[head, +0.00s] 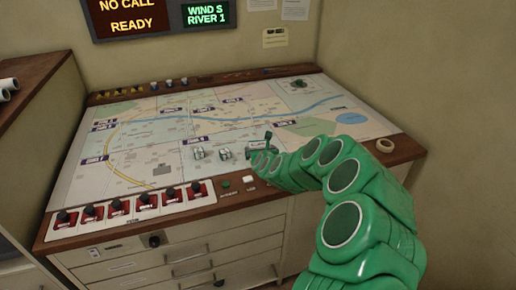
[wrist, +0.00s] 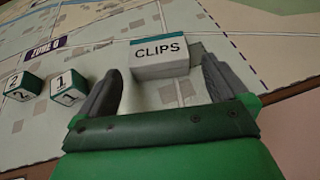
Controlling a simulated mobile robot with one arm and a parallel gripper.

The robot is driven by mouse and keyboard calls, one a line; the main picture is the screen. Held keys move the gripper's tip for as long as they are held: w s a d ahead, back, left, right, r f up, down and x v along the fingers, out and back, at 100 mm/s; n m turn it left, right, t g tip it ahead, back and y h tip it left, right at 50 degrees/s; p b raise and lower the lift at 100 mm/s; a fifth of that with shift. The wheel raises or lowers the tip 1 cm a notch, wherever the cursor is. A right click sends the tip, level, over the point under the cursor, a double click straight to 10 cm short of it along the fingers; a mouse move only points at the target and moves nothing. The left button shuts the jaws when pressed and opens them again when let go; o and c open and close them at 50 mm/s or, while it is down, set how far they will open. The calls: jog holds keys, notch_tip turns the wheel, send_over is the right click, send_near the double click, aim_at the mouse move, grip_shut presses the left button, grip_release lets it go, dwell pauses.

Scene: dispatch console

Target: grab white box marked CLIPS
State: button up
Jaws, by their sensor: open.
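The white box marked CLIPS (wrist: 158,52) lies on the map surface in the wrist view, its lettered face toward me and a teal band along its top edge. My gripper (wrist: 160,68) is open, with one dark finger left of the box and the other near its right end. The box looks just ahead of or between the fingertips; I cannot tell how deep, and no finger clearly touches it. In the head view my gripper (head: 262,143) is low over the right middle of the map, and the box is largely hidden by it.
Two numbered white cubes (head: 198,153) (head: 224,154) stand left of my gripper; they also show in the wrist view (wrist: 68,87). Red switches (head: 143,201) line the front left edge. A tape roll (head: 385,145) lies at the right. The map (head: 130,175) is otherwise mostly clear.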

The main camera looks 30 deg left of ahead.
aim_at(259, 146)
jog(key=shift+w+a+f, duration=0.3)
jog(key=shift+w+a, duration=0.1)
jog(key=shift+w, duration=0.05)
jog(key=shift+x, duration=1.75)
jog(key=c, duration=0.9)
